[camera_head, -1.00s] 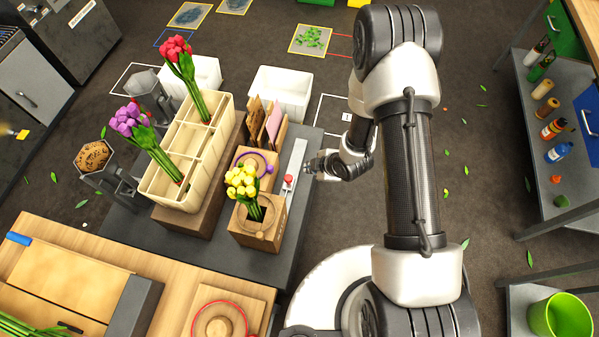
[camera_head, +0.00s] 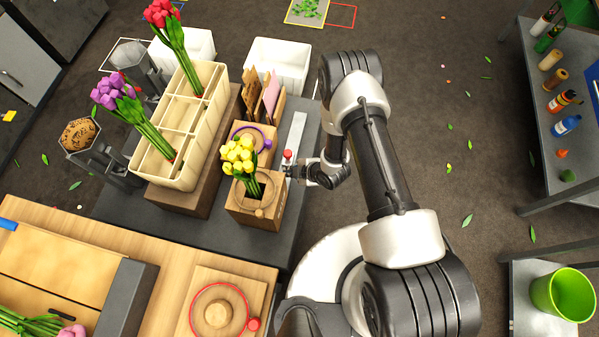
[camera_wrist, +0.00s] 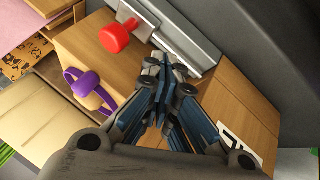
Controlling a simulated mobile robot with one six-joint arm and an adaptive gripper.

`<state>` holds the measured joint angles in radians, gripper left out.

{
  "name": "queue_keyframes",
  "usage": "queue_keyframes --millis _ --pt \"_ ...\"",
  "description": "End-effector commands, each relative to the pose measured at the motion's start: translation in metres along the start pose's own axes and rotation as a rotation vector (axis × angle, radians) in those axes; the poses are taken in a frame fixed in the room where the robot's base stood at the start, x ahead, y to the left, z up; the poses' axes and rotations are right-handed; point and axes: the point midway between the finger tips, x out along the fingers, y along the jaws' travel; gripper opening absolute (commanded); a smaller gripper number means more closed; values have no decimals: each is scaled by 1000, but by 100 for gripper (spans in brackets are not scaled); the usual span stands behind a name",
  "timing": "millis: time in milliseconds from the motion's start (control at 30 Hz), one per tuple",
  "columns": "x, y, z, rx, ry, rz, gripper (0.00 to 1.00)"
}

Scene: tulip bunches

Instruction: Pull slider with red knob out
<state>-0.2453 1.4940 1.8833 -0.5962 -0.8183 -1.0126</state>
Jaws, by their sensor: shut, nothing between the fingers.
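The slider's red knob (camera_head: 288,154) stands on a light metal strip (camera_head: 297,130) on the dark table, right of the wooden blocks. In the wrist view the red knob (camera_wrist: 115,38) is at upper left, on a short stem over the metal rail (camera_wrist: 178,32). My gripper (camera_head: 290,171) is just in front of the knob in the head view. In the wrist view my gripper (camera_wrist: 166,72) has its fingertips together with nothing between them, to the lower right of the knob. A gap shows between fingertips and knob in that view.
A wooden block (camera_head: 266,213) holding yellow tulips (camera_head: 240,158) stands close left of my gripper. A purple ring (camera_wrist: 88,88) lies beside the knob. A cream crate (camera_head: 183,165) with tulips stands further left. Open floor lies to the right.

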Motion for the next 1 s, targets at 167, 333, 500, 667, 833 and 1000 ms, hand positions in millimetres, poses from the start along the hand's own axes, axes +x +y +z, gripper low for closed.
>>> queue_keyframes --millis 167,333,500,667,833,1000 --pt "15 23 1 -1 0 3 0" --pt "20 33 1 1 0 0 0" --pt "20 35 1 2 -1 -1 0" --pt "20 35 1 2 -1 -1 0" --pt "20 38 2 2 -1 0 0" --pt "24 48 5 2 -1 3 0"
